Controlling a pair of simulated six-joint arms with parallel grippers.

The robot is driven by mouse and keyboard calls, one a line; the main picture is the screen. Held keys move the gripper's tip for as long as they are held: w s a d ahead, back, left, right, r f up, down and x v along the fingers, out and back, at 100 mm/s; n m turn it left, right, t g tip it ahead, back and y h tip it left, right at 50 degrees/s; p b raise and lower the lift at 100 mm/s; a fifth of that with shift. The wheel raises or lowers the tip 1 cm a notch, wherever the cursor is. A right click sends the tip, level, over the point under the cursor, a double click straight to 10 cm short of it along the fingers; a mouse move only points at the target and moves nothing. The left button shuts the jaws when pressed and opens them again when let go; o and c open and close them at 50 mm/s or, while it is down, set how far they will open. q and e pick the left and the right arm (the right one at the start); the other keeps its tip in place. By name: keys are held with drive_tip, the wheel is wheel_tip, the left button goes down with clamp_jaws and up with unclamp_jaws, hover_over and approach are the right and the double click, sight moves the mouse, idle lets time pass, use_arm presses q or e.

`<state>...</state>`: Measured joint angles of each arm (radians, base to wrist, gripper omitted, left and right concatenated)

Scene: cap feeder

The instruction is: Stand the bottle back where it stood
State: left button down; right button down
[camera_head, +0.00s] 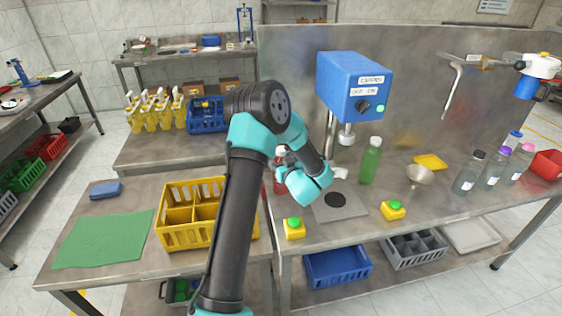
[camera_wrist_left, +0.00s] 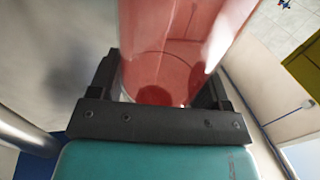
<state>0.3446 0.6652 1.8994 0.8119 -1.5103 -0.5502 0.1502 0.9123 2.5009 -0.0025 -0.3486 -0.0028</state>
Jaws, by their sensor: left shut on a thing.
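A red see-through bottle (camera_wrist_left: 165,50) fills the middle of the left wrist view. My left gripper (camera_wrist_left: 158,88) is shut on it, with one dark finger on each side. In the head view the red bottle (camera_head: 280,157) is mostly hidden behind my left gripper (camera_head: 284,168), left of the blue capper. I cannot tell whether its base touches the table. A green bottle (camera_head: 371,160) with a pale cap stands upright right of the capper. My right gripper is not in view.
The blue capper (camera_head: 350,88) stands over the bench, with a grey plate (camera_head: 352,208) bearing a dark round spot in front. Yellow button boxes (camera_head: 294,229) (camera_head: 393,210) sit near the front edge. A yellow crate (camera_head: 180,240), a funnel (camera_head: 419,175) and several clear bottles (camera_head: 468,174) stand around.

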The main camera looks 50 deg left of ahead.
use_arm(q)
drive_tip(key=shift+c, duration=0.4)
unclamp_jaws()
drive_tip(key=shift+f, duration=0.1)
drive_tip(key=v, duration=1.2)
